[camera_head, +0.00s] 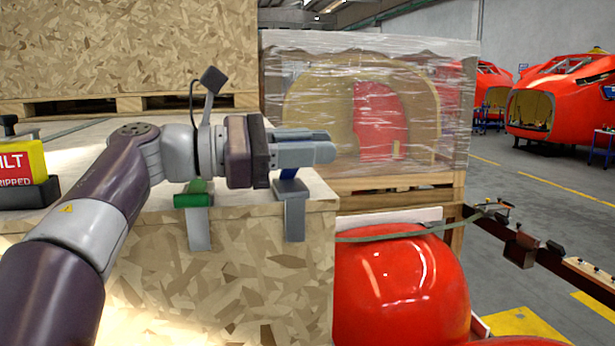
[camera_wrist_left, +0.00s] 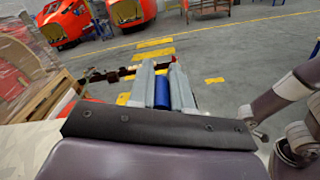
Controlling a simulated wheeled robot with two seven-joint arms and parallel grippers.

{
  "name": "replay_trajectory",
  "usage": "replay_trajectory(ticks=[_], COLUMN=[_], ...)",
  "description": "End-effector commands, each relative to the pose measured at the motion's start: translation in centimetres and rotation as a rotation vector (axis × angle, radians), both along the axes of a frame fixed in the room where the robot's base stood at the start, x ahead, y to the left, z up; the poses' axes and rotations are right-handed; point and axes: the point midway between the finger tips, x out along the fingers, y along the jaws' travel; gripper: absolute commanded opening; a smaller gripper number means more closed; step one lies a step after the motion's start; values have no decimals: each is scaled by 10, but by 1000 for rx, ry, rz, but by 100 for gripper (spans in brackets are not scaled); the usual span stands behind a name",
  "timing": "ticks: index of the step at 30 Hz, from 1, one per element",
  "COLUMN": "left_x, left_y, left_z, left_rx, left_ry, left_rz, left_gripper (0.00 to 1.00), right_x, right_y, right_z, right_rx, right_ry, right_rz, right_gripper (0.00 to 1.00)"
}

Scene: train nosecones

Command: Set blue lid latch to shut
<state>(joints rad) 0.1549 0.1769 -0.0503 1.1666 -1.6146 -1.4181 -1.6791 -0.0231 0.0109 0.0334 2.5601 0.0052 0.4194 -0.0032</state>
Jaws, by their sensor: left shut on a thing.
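The blue lid latch (camera_head: 290,187) sits at the right end of the wooden crate's (camera_head: 260,275) top front edge, with its grey metal plate (camera_head: 295,218) hanging down the crate's front. My left gripper (camera_head: 318,148) reaches over it from the left, level and pointing right. In the left wrist view the blue latch handle (camera_wrist_left: 162,92) lies between the two grey fingers of my left gripper (camera_wrist_left: 162,76), which is shut on it. The fingers and wrist hide the handle's upper part in the head view. My right gripper is not in view.
A green latch (camera_head: 195,198) sits left of the blue one on the same edge. A yellow and red labelled block (camera_head: 22,165) lies at far left. A wrapped crate (camera_head: 370,110) stands behind, and a red nosecone (camera_head: 400,290) is close on the right.

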Motion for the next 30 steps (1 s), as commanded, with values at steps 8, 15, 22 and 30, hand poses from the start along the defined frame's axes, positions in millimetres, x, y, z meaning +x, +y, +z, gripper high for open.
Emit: replay_trajectory(ticks=[8,15,22,30], left_x=[0,0,0,-3], left_y=[0,0,0,-9], left_z=[0,0,3,46], left_rx=[3,3,2,4], left_ry=[-6,-6,-8,-9], left_rz=[1,1,1,-4], left_gripper=[0,44,44,44], right_x=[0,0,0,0], right_y=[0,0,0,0], right_z=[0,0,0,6], right_rx=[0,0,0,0], right_ry=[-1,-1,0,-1], right_rz=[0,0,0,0], right_gripper=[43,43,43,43])
